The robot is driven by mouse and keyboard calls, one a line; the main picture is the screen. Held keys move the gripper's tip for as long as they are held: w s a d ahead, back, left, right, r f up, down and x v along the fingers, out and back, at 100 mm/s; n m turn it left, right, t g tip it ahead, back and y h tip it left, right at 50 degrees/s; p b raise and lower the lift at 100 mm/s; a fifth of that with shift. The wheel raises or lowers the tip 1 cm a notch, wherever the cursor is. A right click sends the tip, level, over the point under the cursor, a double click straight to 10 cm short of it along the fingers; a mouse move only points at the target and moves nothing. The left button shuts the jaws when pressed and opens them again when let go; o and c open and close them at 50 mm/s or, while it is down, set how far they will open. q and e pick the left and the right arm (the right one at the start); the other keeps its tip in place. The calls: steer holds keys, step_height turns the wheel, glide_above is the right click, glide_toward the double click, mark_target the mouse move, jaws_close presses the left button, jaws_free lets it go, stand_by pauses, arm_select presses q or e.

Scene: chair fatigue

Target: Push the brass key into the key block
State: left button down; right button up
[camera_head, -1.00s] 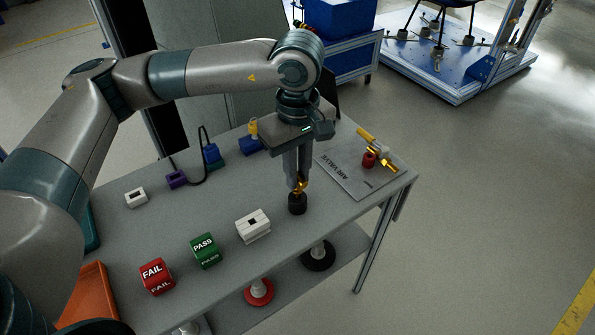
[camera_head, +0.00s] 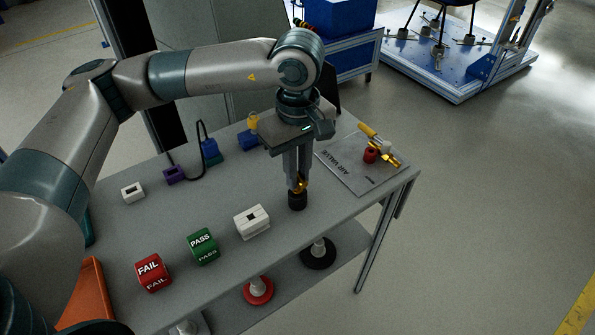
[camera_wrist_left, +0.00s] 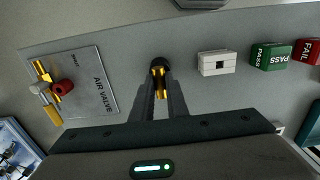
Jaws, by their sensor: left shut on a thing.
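The brass key (camera_head: 300,186) stands upright at a small black round holder (camera_head: 297,201) near the table's front right. My left gripper (camera_head: 299,182) points down above the holder and is shut on the key; the left wrist view shows the brass between the fingertips (camera_wrist_left: 159,88). The fingers hide part of the key, and I cannot tell how deep it sits in the holder. A white block with a dark square slot (camera_head: 250,231), which looks like the key block, stands just left of the holder. It shows right of the fingers in the left wrist view (camera_wrist_left: 216,69). My right gripper is not in view.
Green PASS (camera_head: 203,246) and red FAIL (camera_head: 152,273) cubes stand further left. The AIR VALVE plate (camera_head: 347,172) with brass and red fittings lies at the right. A smaller white block (camera_head: 132,192), a purple block (camera_head: 174,174) and blue blocks stand at the back left.

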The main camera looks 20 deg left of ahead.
arm_select(q)
steer(key=shift+f, duration=0.25)
steer(key=c, duration=1.7)
jaws_free()
steer(key=shift+o, duration=0.2)
steer(key=shift+r, duration=0.1)
step_height(320, 180, up, 17)
steer(key=p, duration=0.6)
steer(key=shift+r, duration=0.15)
